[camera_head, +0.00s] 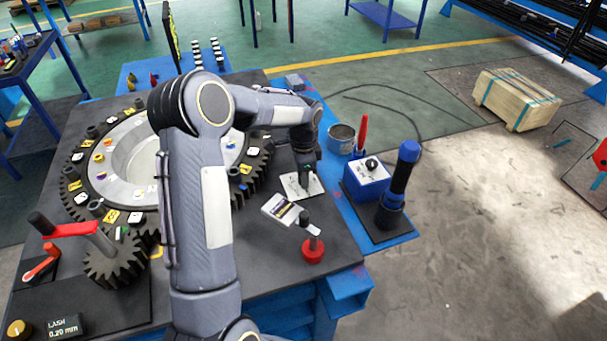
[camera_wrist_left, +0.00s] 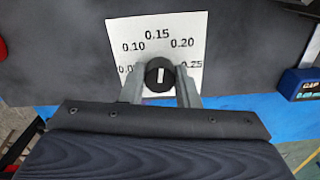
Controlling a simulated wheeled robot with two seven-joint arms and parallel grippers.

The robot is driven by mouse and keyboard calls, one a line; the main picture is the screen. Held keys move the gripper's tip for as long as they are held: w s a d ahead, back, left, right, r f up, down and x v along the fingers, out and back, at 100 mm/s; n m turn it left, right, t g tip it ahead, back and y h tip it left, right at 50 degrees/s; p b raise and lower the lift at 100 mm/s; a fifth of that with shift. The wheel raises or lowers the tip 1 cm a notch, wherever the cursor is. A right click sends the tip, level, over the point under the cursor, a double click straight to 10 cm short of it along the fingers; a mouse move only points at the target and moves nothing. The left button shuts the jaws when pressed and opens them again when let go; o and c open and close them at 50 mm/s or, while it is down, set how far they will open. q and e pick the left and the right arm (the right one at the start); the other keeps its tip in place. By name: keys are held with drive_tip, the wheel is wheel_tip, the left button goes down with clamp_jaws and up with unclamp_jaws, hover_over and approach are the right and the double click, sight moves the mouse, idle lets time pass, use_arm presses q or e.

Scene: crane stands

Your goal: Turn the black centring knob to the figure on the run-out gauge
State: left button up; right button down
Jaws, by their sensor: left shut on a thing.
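The black centring knob (camera_wrist_left: 160,72) stands on a white scale plate (camera_wrist_left: 125,35), with a white line on its top. The line looks upright in the left wrist view, in line with the 0.15 mark. The 0.10, 0.15, 0.20 and 0.25 figures show; the lowest figure is partly covered. My left gripper (camera_wrist_left: 160,92) is shut on the knob, a finger on either side. In the head view my left gripper (camera_head: 307,172) is over the white plate (camera_head: 295,192) and hides most of the knob. I cannot tell which object is the run-out gauge. My right gripper is out of view.
A large toothed ring (camera_head: 75,205) lies behind my left arm. A blue box with a knob (camera_head: 368,180), a blue-handled tool (camera_head: 400,180) and a red-based post (camera_head: 313,250) stand near the plate.

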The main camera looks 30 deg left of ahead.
use_arm(q)
drive_tip(key=m, duration=0.4)
drive_tip(key=shift+w+r+m, duration=0.1)
drive_tip(key=shift+r+m, duration=0.05)
drive_tip(key=shift+m, duration=0.15)
drive_tip(key=m+p, duration=0.1)
drive_tip(key=m, duration=0.2)
drive_tip(key=shift+m, duration=0.4)
drive_tip(key=m, duration=0.4)
drive_tip(key=shift+p, duration=0.35)
drive_tip(key=shift+m+p, duration=0.35)
drive_tip(key=shift+m, duration=1.35)
drive_tip(key=o, duration=1)
drive_tip(key=shift+c, duration=0.2)
